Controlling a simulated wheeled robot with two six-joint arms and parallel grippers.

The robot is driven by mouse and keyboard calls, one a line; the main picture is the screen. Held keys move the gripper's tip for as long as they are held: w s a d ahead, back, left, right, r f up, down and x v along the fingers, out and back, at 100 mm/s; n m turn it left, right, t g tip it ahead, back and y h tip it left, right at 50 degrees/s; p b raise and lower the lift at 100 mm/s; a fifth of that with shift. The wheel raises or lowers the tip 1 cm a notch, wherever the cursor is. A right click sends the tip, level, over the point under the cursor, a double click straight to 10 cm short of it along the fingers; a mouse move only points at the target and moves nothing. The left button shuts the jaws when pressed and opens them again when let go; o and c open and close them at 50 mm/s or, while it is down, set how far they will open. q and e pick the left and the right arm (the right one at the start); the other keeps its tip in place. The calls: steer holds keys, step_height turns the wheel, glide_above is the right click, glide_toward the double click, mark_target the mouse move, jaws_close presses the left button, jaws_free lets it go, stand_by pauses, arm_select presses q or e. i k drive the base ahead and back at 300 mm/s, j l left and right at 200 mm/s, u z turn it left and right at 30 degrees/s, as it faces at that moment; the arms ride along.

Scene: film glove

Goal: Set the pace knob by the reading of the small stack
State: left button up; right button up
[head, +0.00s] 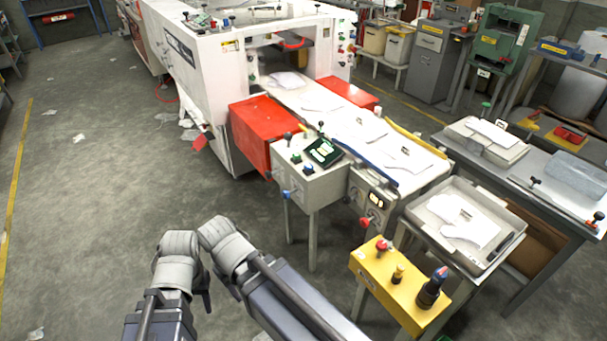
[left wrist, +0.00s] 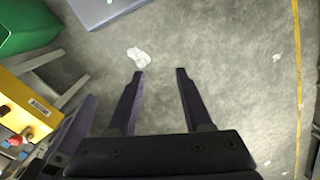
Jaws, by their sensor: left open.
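A white control stand (head: 318,187) holds a dark display (head: 324,152) and several green and blue knobs; I cannot tell which knob is the pace knob. Beside it, a panel has a small lit readout (head: 376,199) and a red knob (head: 366,222); the readout is too small to read. Piles of thin white sheets (head: 360,128) lie on the machine's outfeed bed; I cannot tell which is the small stack. My left gripper (left wrist: 160,72) is open and empty above bare floor in the left wrist view.
A yellow box (head: 400,289) with red, yellow and black controls stands in front; a yellow box (left wrist: 22,118) also shows in the left wrist view. A tray (head: 432,211) of white sheets is behind it. A bench (head: 545,195) stands right. The left floor is mostly clear, with scraps.

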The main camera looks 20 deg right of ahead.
mark_target(286, 195)
steer(key=i+l+z, duration=0.15)
steer(key=i+z, duration=0.2)
steer(key=i, duration=0.9)
